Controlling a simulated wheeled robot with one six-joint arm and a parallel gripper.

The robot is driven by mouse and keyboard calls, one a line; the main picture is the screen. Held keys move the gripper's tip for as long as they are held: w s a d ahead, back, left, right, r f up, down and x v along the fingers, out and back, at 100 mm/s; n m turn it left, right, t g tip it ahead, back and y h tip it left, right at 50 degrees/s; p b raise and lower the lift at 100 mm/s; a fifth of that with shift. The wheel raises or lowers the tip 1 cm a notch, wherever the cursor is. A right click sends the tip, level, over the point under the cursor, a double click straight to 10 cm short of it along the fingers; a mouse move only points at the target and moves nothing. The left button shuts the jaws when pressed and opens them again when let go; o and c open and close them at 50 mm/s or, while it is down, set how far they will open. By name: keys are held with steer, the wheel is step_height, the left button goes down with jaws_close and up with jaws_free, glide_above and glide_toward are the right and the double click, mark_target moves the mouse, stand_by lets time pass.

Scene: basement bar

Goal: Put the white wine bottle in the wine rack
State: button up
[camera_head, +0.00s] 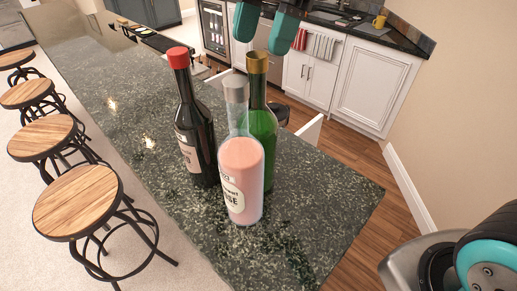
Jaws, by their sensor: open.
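Three bottles stand upright close together on the dark granite counter (140,110). A green bottle (263,125) with a gold top is at the back right and seems to be the white wine, though its label is hidden. A pink bottle (243,180) with a clear grey neck stands in front and covers part of it. A dark bottle (196,135) with a red top stands to the left. My gripper (266,28) shows two teal fingertips spread apart at the top, with nothing between them. It appears above and behind the gold top. I cannot make out a wine rack.
Several wooden-topped stools (75,202) line the left side. A glass-front cooler (214,28) and white cabinets (365,85) stand at the back. A white chair edge (310,130) shows past the counter. The counter's near right corner is clear.

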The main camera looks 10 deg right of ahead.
mark_target(258, 53)
steer(key=x, duration=0.5)
steer(key=shift+f+b, duration=0.3)
steer(key=shift+f, duration=0.1)
steer(key=shift+w, duration=0.1)
steer(key=c, duration=1.1)
steer(key=shift+r, duration=0.15)
